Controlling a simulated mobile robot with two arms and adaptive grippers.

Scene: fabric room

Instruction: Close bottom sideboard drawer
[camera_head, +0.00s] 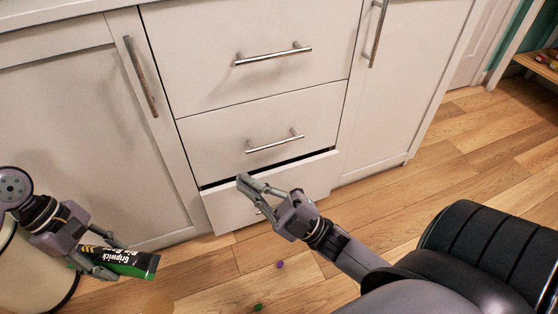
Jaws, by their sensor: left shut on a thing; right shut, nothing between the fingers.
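The bottom drawer (228,208) of the white sideboard (60,130) stands a little open, with a dark gap along its top edge. Its handle is mostly hidden behind my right gripper (262,188). That gripper is shut and empty, with its fingers in front of the drawer near its top edge; I cannot tell whether they touch it. My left gripper (103,261) is at the lower left, shut on a black and green bag (134,264) with white lettering, away from the drawer.
The middle drawer (260,130) and top drawer (240,40) are shut. A cream round bin (20,270) stands at the lower left. A purple bit (280,265) and a green bit (258,307) lie on the wooden floor.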

